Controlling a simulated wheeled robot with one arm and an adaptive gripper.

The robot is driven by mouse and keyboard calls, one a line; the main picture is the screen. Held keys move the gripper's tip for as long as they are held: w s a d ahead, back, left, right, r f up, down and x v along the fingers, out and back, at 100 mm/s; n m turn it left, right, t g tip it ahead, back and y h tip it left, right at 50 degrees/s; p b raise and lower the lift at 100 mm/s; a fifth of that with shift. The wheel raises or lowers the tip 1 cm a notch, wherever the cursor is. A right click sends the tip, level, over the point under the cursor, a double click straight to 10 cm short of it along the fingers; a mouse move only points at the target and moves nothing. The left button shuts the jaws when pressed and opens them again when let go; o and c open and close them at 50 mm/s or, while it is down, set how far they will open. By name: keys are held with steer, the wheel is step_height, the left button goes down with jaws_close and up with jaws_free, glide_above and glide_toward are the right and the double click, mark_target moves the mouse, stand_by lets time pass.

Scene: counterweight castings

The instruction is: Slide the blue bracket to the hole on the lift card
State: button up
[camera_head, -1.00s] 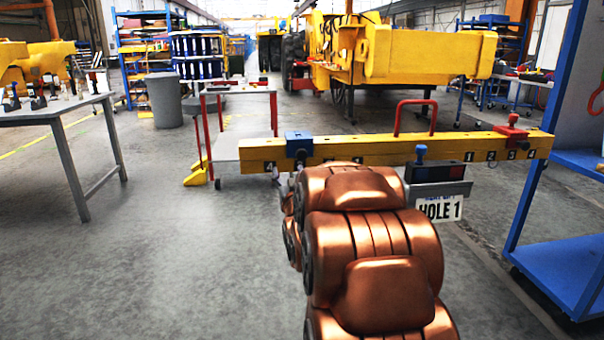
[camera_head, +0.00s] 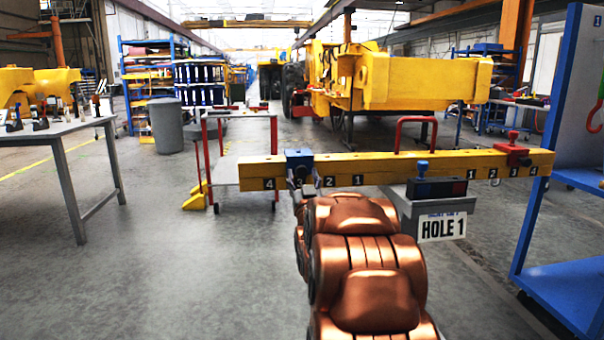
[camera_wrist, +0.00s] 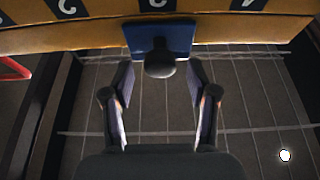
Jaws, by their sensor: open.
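The blue bracket (camera_head: 299,158) sits on the left half of the yellow beam (camera_head: 400,166), at the 3 mark, between 4 and 2. In the wrist view the bracket (camera_wrist: 180,38) has a dark rounded knob (camera_wrist: 160,58) facing me. My gripper (camera_wrist: 160,78) is open, one fingertip on each side of the knob, with a gap on both sides. In the head view my gripper (camera_head: 299,190) is small and partly hidden by my arm, just under the bracket. The lift card (camera_head: 442,226) reads HOLE 1; its upper line is partly covered.
A red bracket (camera_head: 512,154) sits on the beam's right half near 3. A red handle (camera_head: 415,125) rises behind. A blue rack (camera_head: 560,270) stands right; a grey table (camera_head: 60,135) left.

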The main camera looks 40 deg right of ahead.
steer(key=shift+x, duration=1.4)
jaws_close()
